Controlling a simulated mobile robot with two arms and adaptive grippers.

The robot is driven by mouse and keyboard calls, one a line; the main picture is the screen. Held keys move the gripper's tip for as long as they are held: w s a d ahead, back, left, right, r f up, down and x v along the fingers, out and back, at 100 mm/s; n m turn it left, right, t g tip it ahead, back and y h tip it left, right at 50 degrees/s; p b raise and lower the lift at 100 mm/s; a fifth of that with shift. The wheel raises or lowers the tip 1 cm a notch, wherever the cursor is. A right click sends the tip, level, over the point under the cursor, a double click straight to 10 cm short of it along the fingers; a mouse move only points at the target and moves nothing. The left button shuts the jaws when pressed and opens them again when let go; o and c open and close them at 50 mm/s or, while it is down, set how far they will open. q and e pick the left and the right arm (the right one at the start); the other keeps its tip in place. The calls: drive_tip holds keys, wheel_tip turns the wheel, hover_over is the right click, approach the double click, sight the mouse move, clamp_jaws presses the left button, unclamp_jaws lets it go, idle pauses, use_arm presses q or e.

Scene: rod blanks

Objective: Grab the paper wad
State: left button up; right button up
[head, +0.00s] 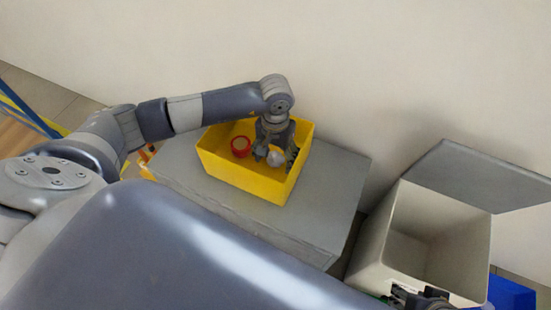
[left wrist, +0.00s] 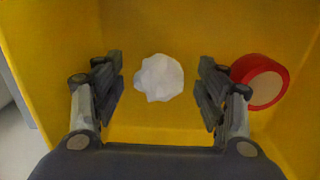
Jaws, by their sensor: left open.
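The paper wad (left wrist: 158,78) is a white crumpled ball inside the yellow bin (head: 242,178). In the head view the wad (head: 275,158) shows partly beside my left gripper (head: 275,157). My left gripper (left wrist: 160,95) is open, pointing down into the bin. In the left wrist view the wad lies between the two fingers, toward their tips, with a gap on both sides; I see no contact. A small part of my right gripper (head: 420,296) shows at the bottom edge of the head view; its jaws are not clear.
A red roll (head: 241,147) with a pale face lies in the bin, close to one finger in the left wrist view. The bin stands on a grey table (head: 330,190). An open whitish box (head: 455,228) and a blue container (head: 511,294) are at the right.

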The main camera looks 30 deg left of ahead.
use_arm(q)
drive_tip(key=shift+r, duration=0.1)
drive_tip(key=c, duration=0.8)
drive_tip(key=shift+o, duration=0.2)
